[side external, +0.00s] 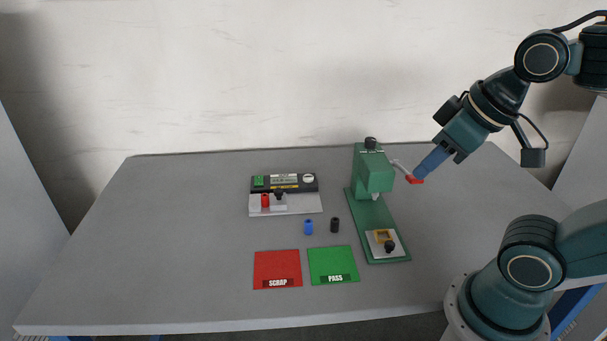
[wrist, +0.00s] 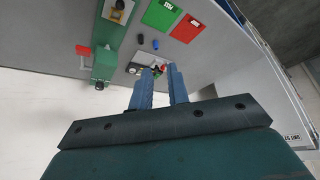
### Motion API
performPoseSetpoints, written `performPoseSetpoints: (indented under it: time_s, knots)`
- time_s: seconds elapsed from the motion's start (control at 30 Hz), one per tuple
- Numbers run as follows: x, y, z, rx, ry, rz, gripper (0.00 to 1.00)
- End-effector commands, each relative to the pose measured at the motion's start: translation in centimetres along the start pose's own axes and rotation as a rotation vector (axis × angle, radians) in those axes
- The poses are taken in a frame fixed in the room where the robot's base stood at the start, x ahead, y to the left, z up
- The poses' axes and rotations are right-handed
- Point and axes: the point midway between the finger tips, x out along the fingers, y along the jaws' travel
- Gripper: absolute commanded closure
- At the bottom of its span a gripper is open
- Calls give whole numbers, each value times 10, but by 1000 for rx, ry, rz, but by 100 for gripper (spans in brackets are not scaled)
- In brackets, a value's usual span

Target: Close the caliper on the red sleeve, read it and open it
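The caliper (side external: 298,188) is a dark gauge block with a small display and a pale round knob, on a light plate at the back middle of the table. The red sleeve (side external: 265,201) stands at its front left, beside a black knob (side external: 278,195). I cannot tell whether the jaws touch the sleeve, and the display is too small to read. My gripper (wrist: 163,72) is open and empty, its two blue fingers apart. In the side view my gripper (side external: 418,177) is high at the right, well away from the caliper. In the wrist view the fingers partly hide the caliper.
A green press (side external: 374,172) with a red-tipped lever (side external: 413,180) stands right of the caliper. A blue sleeve (side external: 308,227) and a black sleeve (side external: 335,225) stand in front. Red SCRAP (side external: 277,264) and green PASS (side external: 332,260) mats lie nearer. The table's left side is clear.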

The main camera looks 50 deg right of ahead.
Motion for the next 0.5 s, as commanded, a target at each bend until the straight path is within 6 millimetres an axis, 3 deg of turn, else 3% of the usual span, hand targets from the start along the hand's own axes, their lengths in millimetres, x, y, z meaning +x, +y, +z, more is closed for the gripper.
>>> performPoseSetpoints:
  time_s: [0.03,0.13,0.27,0.5]
  knots:
    - [0,0,-1,0,-1,0,72]
    - [-1,0,-6,0,-6,1,54]
    - [-1,1,-19,0,-23,3,54]
    - [2,4,-63,-1,-72,7,54]
